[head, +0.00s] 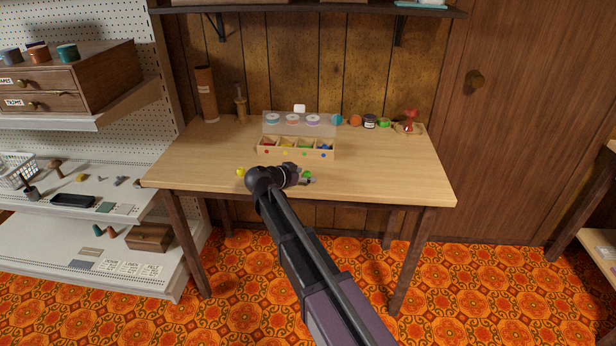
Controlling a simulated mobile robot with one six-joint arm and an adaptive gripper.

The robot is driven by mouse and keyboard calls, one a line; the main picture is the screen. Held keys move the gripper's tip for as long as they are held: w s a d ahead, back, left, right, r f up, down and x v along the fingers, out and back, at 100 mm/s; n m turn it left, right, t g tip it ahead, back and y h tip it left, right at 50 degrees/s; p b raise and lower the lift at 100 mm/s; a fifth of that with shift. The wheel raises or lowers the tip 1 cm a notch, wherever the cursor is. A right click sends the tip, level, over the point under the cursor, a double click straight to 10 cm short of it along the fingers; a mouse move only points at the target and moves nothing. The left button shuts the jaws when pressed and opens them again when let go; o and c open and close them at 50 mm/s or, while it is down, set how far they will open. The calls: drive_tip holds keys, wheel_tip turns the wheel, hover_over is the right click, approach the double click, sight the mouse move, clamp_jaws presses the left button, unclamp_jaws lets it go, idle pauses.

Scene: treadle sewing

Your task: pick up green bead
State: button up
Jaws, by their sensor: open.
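A small green bead (307,174) lies near the front of the wooden table (390,178), just right of my arm's end. My gripper (305,179) is open beside the bead, low over the table top. The wrist hides part of the gripper, and I cannot tell whether the fingers straddle the bead. A yellow bead (240,172) sits left of my wrist. A wooden sorting box (262,154) stands behind, its compartments holding red, yellow, green and blue beads, with matching coloured dots on its front.
Spools and jars (369,121) line the back right of the table, beside a red item on a wooden tray (409,128). A brown cylinder (206,94) stands at back left. Shelving (75,120) stands left. The table's right front is clear.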

sight(305, 173)
drive_tip(key=c, duration=0.8)
drive_tip(key=shift+r, duration=0.25)
wheel_tip(305, 173, up, 4)
drive_tip(key=p, duration=0.4)
drive_tip(key=shift+f, duration=0.15)
drive_tip(key=s+a, duration=0.2)
drive_tip(key=s, duration=0.3)
drive_tip(key=s+a, duration=0.2)
drive_tip(key=s, duration=0.2)
drive_tip(key=s+a+p, duration=0.1)
drive_tip(key=s+a, duration=0.1)
drive_tip(key=s, duration=0.3)
drive_tip(key=shift+s+a+r, duration=0.3)
drive_tip(key=shift+a+r, duration=0.1)
drive_tip(key=shift+r, duration=0.15)
wheel_tip(305, 173, up, 21)
drive_tip(key=p, duration=2.1)
